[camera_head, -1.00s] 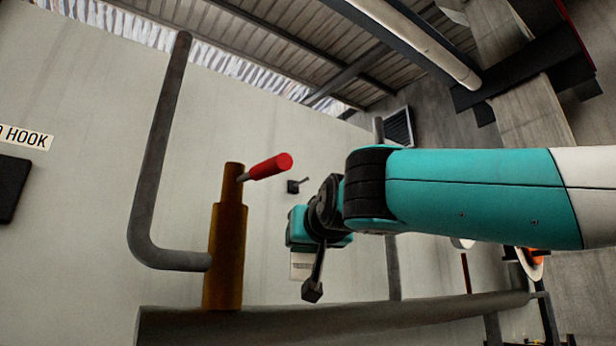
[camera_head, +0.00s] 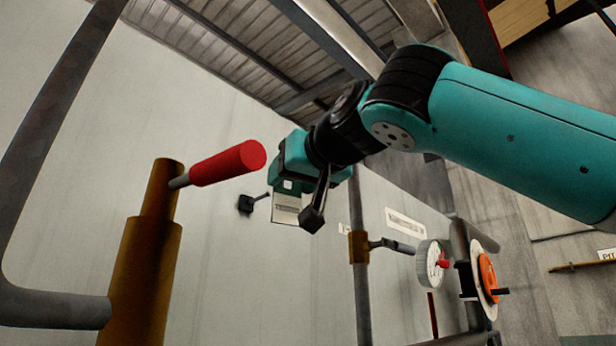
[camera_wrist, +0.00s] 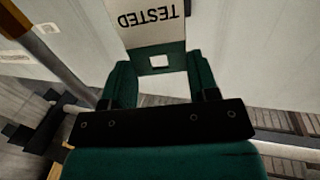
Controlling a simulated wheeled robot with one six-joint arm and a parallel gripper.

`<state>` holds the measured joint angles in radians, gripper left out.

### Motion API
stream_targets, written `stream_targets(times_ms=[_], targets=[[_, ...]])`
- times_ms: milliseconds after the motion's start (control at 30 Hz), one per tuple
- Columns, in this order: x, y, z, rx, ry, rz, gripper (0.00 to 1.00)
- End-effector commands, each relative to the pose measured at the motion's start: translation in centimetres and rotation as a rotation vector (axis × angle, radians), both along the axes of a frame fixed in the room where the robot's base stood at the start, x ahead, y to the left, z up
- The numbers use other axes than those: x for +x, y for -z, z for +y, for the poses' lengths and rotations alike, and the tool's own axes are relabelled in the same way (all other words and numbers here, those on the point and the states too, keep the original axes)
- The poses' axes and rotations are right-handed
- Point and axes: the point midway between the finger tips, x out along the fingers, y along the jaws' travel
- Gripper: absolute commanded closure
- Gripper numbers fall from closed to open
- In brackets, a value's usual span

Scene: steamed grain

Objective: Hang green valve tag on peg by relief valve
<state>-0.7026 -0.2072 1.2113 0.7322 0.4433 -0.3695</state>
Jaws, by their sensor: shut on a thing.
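The valve tag (camera_wrist: 158,30) has a pale face reading "TESTED", upside down in the wrist view, and a green end with a square hole. My gripper (camera_wrist: 159,70) is shut on its green end. In the head view the tag (camera_head: 286,209) hangs below my gripper (camera_head: 287,185). The peg (camera_head: 260,196) juts from a small dark wall plate, just left of the tag in the picture; I cannot tell the gap in depth. The relief valve (camera_head: 145,265) is a brass body with a red-gripped lever (camera_head: 228,163), left of the peg.
A grey bent pipe (camera_head: 55,307) joins the relief valve at left. To the right are an upright pipe (camera_head: 361,300) with a brass fitting, a white round gauge (camera_head: 431,264) and an orange handwheel (camera_head: 488,277). Bare wall lies below the peg.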

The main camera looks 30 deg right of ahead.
Motion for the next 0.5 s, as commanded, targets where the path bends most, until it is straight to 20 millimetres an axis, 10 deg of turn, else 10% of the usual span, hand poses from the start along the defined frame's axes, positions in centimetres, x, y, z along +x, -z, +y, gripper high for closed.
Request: stream_targets(times_ms=[500], targets=[[3.2, 0.2, 0.9, 0.000, 0.004, 0.000, 0.69]])
